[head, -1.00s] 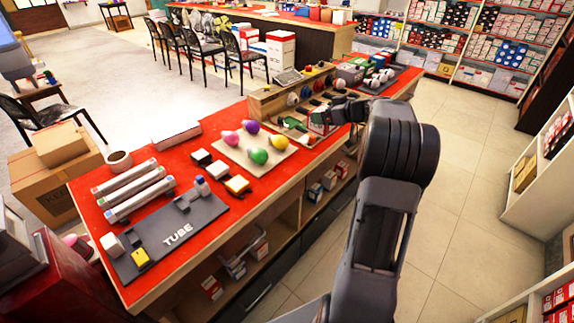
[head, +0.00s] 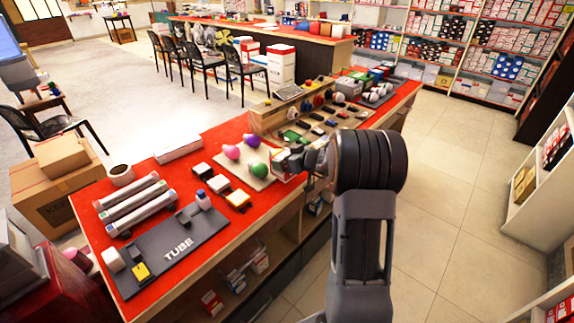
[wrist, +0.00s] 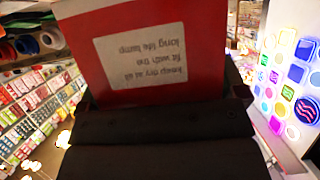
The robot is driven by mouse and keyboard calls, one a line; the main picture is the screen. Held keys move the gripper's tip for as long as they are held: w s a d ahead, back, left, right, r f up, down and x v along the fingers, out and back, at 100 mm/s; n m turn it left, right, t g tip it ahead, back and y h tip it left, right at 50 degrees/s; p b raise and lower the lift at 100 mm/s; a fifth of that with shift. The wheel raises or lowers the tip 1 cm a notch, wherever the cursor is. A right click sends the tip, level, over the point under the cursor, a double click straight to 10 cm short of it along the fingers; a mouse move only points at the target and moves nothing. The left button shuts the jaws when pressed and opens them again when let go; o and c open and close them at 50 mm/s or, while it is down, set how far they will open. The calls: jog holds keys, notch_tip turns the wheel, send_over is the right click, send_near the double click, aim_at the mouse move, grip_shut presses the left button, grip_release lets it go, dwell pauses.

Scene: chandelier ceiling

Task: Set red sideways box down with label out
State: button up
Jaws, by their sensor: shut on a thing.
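A red box (wrist: 203,20) with a white label (wrist: 140,55) fills the upper middle of the wrist view. The label faces the camera and its printed text reads upside down there. My gripper (wrist: 160,100) is shut on this box, with dark jaw parts at its lower left and right edges. In the head view my gripper (head: 290,160) is over the red counter top (head: 232,130), beside the tray of coloured bulbs.
A pale tray (head: 225,171) holds a green bulb (head: 258,171) and others. A dark TUBE mat (head: 165,262) and several tubes lie left. Under the counter, open shelves hold small red and white boxes (head: 211,303). Clear tiled floor (head: 450,210) lies right.

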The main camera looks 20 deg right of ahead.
notch_tip(320, 180, down, 3)
jog(key=shift+r+p, duration=0.1)
jog(key=shift+p, duration=0.3)
jog(key=shift+f+b, duration=0.3)
jog(key=shift+b, duration=0.1)
jog(key=o, duration=0.7)
jog(key=shift+r, duration=0.1)
jog(key=shift+r+p, duration=0.15)
jog(key=shift+p, duration=0.2)
